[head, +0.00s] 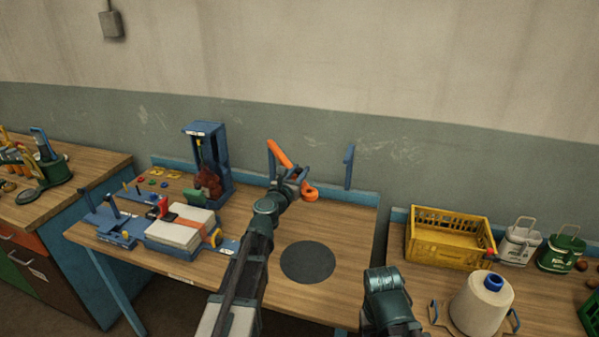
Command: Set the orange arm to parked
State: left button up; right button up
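The orange arm (280,154) shows as a slanted orange bar with a blue edge, at the back of the middle table. A rounded orange piece with a hole (310,193) shows just below and to the right; whether the two join behind my gripper is hidden. My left gripper (298,178) reaches over the table and overlaps the gap between these orange parts. I cannot tell whether its fingers are open, shut or touching the orange arm. A blue upright post (348,168) stands to the right. Of my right arm only a link shows at the bottom; its gripper is out of view.
A blue stand (206,155) holding a dark red sack and a blue fixture with a pale block (180,232) are left of my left arm. A round dark mat (308,262) lies bare.

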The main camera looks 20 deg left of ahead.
pick_arm(q)
grip_shut()
dwell(1.0)
